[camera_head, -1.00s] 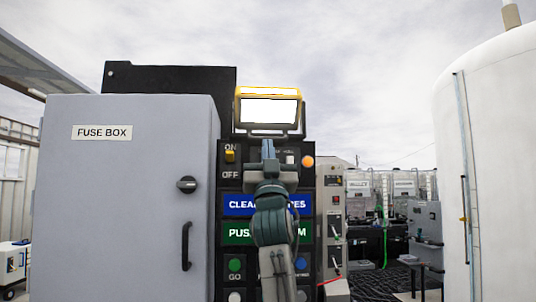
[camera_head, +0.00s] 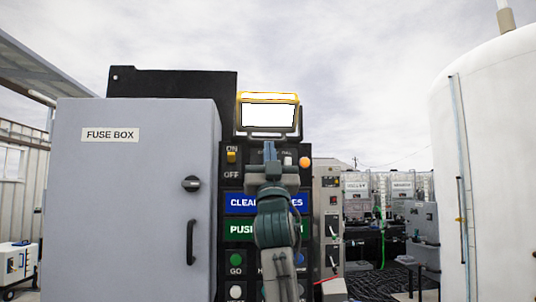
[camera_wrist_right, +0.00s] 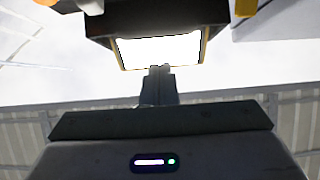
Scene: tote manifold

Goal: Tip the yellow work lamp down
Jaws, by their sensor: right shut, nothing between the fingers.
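The yellow work lamp (camera_head: 268,115) stands on top of the black control panel in the head view, its bright white face toward me, held in a dark bracket. It also shows in the right wrist view (camera_wrist_right: 160,50), at the top just beyond the fingertips. My right gripper (camera_head: 269,150) is shut and empty, pointing up just below the lamp in the head view. In the right wrist view its closed fingers (camera_wrist_right: 159,72) overlap the lamp's lit edge; I cannot tell whether they touch it. My left gripper is not in view.
The grey fuse box (camera_head: 140,200) stands left of the panel. The panel has a yellow ON/OFF switch (camera_head: 231,156), an orange light (camera_head: 305,162) and a green GO button (camera_head: 236,258). A white tank (camera_head: 490,170) stands at the right. Open sky lies above the lamp.

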